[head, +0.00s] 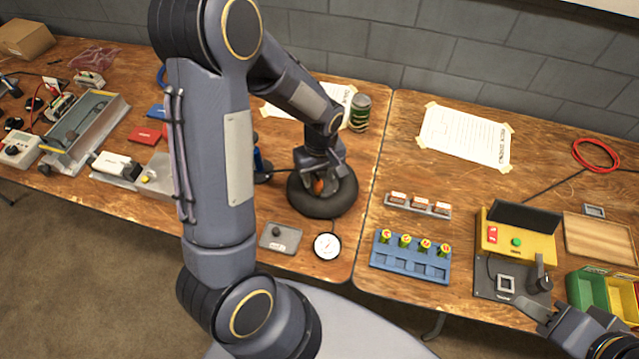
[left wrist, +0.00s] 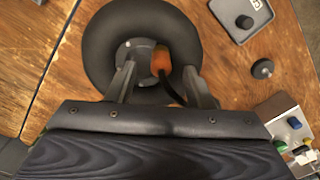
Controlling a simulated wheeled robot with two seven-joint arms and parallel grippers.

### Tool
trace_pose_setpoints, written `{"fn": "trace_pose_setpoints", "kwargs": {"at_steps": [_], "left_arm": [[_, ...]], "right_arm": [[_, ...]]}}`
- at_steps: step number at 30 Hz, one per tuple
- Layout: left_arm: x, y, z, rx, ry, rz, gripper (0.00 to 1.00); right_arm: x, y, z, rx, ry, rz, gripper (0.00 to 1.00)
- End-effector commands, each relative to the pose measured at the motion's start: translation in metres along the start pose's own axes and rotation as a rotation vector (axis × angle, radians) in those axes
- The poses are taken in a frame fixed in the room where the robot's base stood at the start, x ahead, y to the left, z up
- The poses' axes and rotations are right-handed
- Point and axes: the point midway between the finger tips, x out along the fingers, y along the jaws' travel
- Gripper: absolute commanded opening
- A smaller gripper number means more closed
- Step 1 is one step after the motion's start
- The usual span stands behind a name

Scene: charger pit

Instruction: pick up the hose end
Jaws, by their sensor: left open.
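The hose end is an orange piece (left wrist: 160,58) on a dark hose, seen in the left wrist view inside the ring of a black tyre (left wrist: 98,40). In the head view the orange piece (head: 318,186) shows just below my left gripper (head: 320,176), over the tyre (head: 322,208). My left gripper is open, with one finger on each side of the orange piece in the left wrist view (left wrist: 160,78). Whether the fingers touch it, I cannot tell. My right gripper (head: 545,312) is at the lower right, partly cut off; its jaw state is unclear.
A round gauge (head: 327,246) and a grey plate with a knob (head: 281,238) lie in front of the tyre. A can (head: 360,113) stands behind it. A blue block with yellow-green pieces (head: 410,258) and a yellow device (head: 516,236) are to the right.

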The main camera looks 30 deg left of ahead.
Motion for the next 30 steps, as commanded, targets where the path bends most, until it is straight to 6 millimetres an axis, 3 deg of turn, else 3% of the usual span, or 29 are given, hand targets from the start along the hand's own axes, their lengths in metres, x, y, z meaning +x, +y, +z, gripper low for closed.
{"fn": "trace_pose_setpoints", "kwargs": {"at_steps": [6,15,25,30], "left_arm": [[0.029,-0.001,0.003,0.001,-0.002,-0.003,0.47],[0.033,-0.001,0.003,0.002,0.000,0.000,0.46],[0.033,-0.001,0.003,0.002,0.000,0.000,0.03],[0.033,-0.001,0.003,0.001,0.000,0.000,0.00]], "right_arm": [[-0.005,-0.002,-0.003,0.000,0.000,0.000,0.36],[-0.005,-0.002,-0.003,0.000,0.000,0.000,0.36],[-0.005,-0.002,-0.003,0.000,0.000,0.000,0.36],[-0.005,-0.002,-0.003,0.000,0.000,0.000,0.36]]}}
